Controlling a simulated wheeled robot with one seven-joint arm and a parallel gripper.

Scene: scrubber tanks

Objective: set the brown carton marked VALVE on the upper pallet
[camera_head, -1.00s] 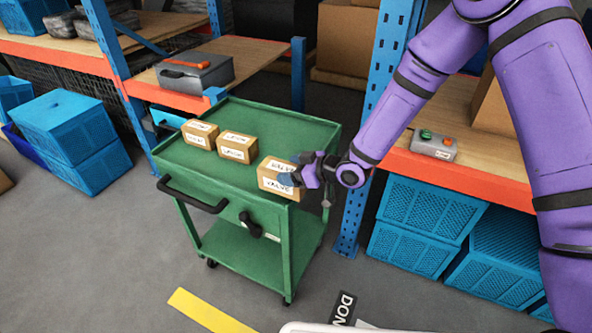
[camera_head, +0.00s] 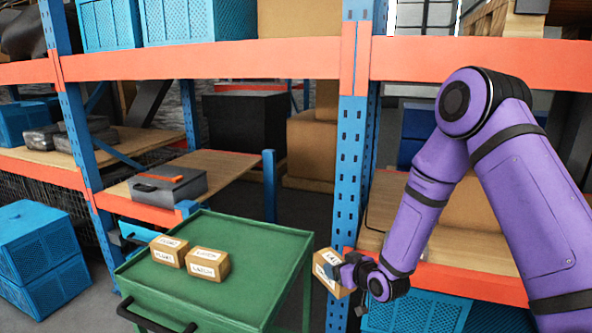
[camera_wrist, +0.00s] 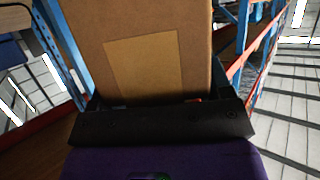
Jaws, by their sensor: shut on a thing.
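My gripper (camera_head: 345,272) is shut on a small brown carton (camera_head: 325,270) with a white label, held in the air just right of the green cart's top. The label's print is too small to read surely. In the wrist view the carton (camera_wrist: 140,35) fills the upper middle, with a plain tan patch on its face, against my gripper (camera_wrist: 160,122). Two similar labelled cartons, a left one (camera_head: 169,251) and a right one (camera_head: 208,263), stand on the green cart (camera_head: 255,245). I cannot make out an upper pallet in these views.
A blue rack upright (camera_head: 350,170) stands behind the held carton, with an orange beam (camera_head: 470,60) above. Blue crates (camera_head: 200,20) sit on the upper shelf. A grey case (camera_head: 168,187) lies on a lower shelf at left. The cart's right side is clear.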

